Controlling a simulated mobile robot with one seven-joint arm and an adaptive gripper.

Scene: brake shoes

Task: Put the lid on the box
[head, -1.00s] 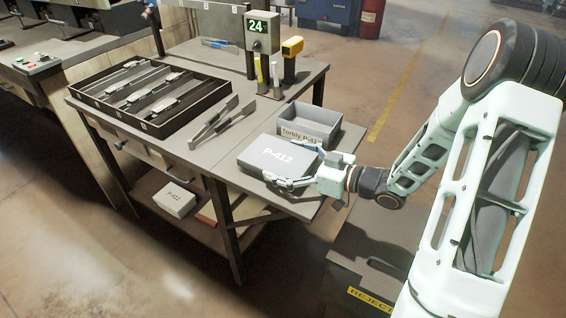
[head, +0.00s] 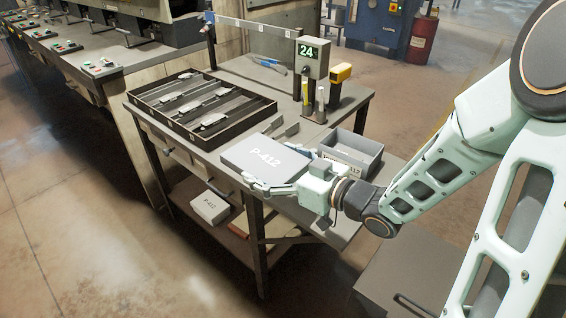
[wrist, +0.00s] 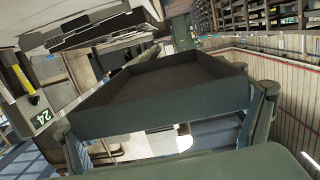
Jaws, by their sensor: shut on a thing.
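The lid (head: 266,154), a grey slab marked P-412, is held by my gripper (head: 282,172) at its near right side. In the wrist view the lid (wrist: 160,120) shows a hollow side with raised walls between my two fingers (wrist: 165,130). The open grey box (head: 372,163) stands on the table's right part, just right of the lid and behind my gripper. Its labelled front is partly hidden by my gripper. The lid is beside the box, not over it. I cannot tell its exact height above the table.
A dark tray (head: 185,132) with several metal parts fills the table's left side. A post with a 24 display (head: 310,55) and a yellow scanner (head: 340,76) stand behind the box. A P-412 carton (head: 209,207) sits on the lower shelf.

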